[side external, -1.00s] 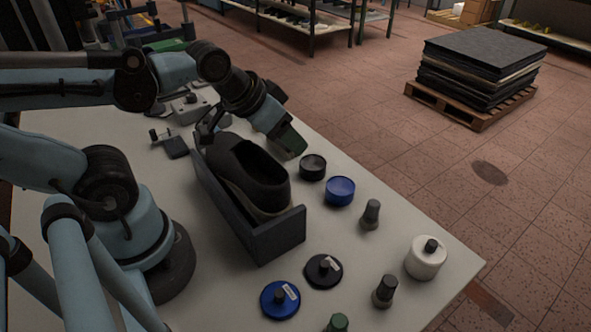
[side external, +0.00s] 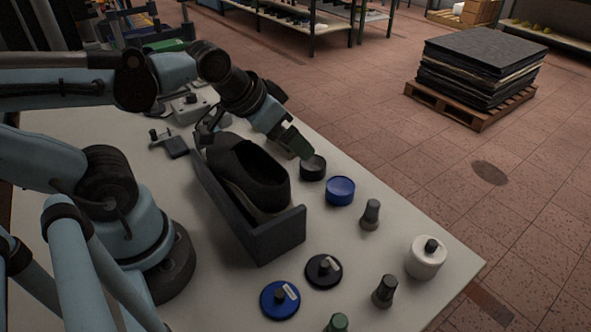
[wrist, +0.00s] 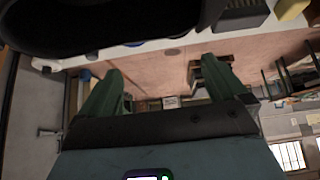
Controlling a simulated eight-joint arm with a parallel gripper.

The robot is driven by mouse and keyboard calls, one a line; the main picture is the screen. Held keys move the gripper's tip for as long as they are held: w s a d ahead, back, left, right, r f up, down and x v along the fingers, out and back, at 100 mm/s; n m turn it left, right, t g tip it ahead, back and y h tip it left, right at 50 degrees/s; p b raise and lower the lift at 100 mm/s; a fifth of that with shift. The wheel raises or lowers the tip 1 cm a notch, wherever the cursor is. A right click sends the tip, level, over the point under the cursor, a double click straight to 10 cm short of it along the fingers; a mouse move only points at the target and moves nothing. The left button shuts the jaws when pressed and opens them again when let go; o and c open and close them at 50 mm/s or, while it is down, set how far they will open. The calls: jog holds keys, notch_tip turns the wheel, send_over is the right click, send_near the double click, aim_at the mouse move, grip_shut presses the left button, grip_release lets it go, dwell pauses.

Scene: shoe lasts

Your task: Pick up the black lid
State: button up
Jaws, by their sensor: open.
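The black lid (side external: 323,271) is a flat disc with a knob and a pale label, lying on the table right of the open end of the grey box in the side view. I cannot make it out in the wrist view. My gripper (side external: 301,147) is at the far side of the table, above and beside a round black container (side external: 313,168), well away from the lid. In the wrist view my gripper (wrist: 160,82) has its two green fingers spread with nothing between them.
A grey box (side external: 275,238) holds a dark shoe (side external: 250,172). Around the black lid are a blue lid (side external: 280,300), a blue container (side external: 340,191), a white jar (side external: 425,261) and dark knobbed pegs (side external: 370,214). The white table (side external: 400,215) is bare between them.

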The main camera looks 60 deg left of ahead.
notch_tip(320, 180, up, 5)
jog(key=n+g, duration=0.4)
jog(key=g, duration=0.5)
send_over(326, 262)
jog(key=w, duration=0.2)
jog(key=shift+t+h, duration=0.3)
jog(key=shift+s+f, duration=0.35)
jog(key=shift+f, duration=2.75)
jog(key=shift+s+f, duration=0.35)
jog(key=shift+f, duration=2.75)
jog(key=shift+s+f, duration=0.35)
jog(key=shift+f, duration=2.75)
jog(key=c, duration=1.1)
